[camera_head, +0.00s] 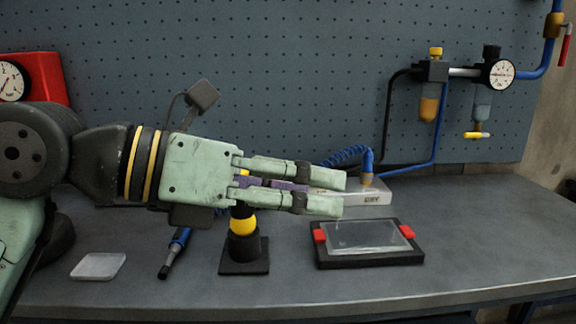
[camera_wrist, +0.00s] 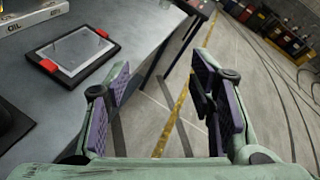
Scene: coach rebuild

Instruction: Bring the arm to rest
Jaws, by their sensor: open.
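My gripper (camera_head: 343,193) is open and empty, stretched out to the right above the workbench (camera_head: 460,220) in the head view. In the wrist view my gripper (camera_wrist: 163,95) shows its two purple-padded fingers apart, with only floor and the bench edge seen between them. My arm reaches in from the left, with the wrist roughly level.
A white box (camera_head: 365,196) and blue hose (camera_head: 345,155) are behind the fingers. Air fittings with a gauge (camera_head: 499,73) hang on the pegboard (camera_head: 300,60). The bench's right side is clear.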

